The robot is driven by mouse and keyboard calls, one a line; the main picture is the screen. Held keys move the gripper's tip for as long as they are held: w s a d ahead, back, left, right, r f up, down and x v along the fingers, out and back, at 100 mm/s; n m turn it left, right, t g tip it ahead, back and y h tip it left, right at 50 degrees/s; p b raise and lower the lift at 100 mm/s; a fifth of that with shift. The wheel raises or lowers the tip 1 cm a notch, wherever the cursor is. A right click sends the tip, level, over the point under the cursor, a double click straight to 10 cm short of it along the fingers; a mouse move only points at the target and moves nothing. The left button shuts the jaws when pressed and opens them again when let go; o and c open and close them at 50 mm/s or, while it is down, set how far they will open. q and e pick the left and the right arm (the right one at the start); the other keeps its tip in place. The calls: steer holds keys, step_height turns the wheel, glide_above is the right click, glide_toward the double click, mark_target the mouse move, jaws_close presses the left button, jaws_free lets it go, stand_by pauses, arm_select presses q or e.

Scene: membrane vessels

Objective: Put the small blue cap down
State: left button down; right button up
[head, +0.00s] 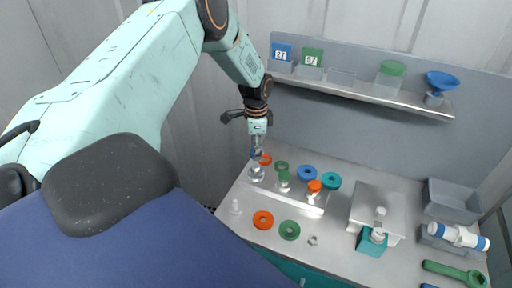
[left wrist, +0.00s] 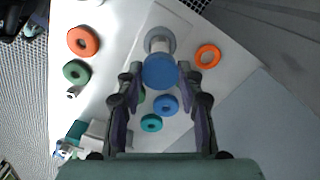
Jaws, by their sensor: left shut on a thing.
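The small blue cap (left wrist: 160,71) sits between the fingertips of my left gripper (left wrist: 161,74), which is shut on it. In the head view the cap (head: 256,153) shows small and partly hidden at the end of the left gripper (head: 257,148). A clear vessel (head: 256,174) stands directly below it at the left end of a pale rack. In the left wrist view the vessel (left wrist: 159,40) shows just beyond the cap. I cannot tell whether cap and vessel touch. My right gripper is not in view.
Orange (head: 263,220) and green (head: 289,230) rings lie in front of the rack (head: 306,209). Blue (head: 307,173) and teal (head: 331,181) rings lie behind it. A grey block (head: 366,203), teal box (head: 370,245) and bin (head: 452,201) stand right. A shelf (head: 360,87) runs above.

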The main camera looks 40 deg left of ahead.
arm_select(q)
steer(key=shift+r, duration=0.35)
